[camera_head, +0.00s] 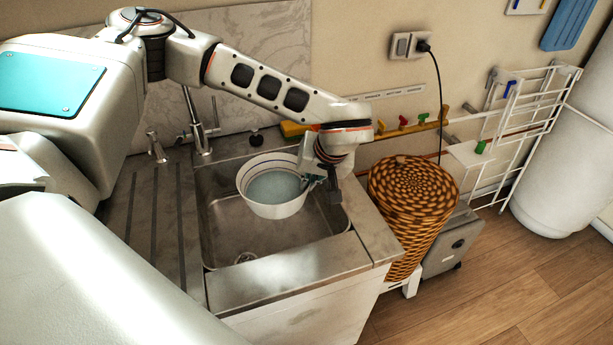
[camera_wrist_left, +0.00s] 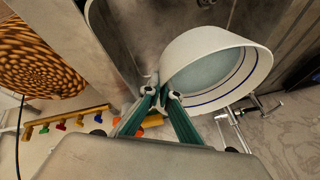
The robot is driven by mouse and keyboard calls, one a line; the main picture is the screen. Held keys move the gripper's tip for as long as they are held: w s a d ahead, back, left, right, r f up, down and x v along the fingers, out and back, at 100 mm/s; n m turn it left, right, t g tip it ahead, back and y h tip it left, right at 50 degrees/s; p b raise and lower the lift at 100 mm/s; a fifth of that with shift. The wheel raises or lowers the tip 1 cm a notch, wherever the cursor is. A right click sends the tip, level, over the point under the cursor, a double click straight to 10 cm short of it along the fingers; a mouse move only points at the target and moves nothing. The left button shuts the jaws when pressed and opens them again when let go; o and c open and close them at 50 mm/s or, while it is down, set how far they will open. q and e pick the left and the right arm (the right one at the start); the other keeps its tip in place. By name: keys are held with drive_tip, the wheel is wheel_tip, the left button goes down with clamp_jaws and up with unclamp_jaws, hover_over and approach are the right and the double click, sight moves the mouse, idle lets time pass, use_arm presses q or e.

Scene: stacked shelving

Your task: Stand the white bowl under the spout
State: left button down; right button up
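The white bowl (camera_head: 273,209) is over the sink basin, right of the tap, roughly upright, with a blue line inside its rim and a blue-grey inside. I cannot tell whether its base touches the basin floor. The tap with its spout (camera_head: 199,128) stands at the back left of the sink. My left gripper (camera_head: 318,182) is at the bowl's right edge. In the left wrist view its fingers (camera_wrist_left: 160,92) are close together at the rim of the bowl (camera_wrist_left: 215,62), seemingly pinching its wall. The tap (camera_wrist_left: 236,128) appears beyond the bowl there. My right gripper is not visible.
The steel sink (camera_head: 225,235) has a grooved drainboard (camera_head: 150,215) at left and a drain at front. A wicker basket (camera_head: 412,205) stands close on the right. A peg rail (camera_head: 405,127) and wall socket (camera_head: 404,46) are behind. A small black-topped knob (camera_head: 256,138) sits behind the basin.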

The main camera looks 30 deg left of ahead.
use_arm(q)
drive_tip(key=shift+a+f+n, duration=0.3)
drive_tip(key=shift+f, duration=0.2)
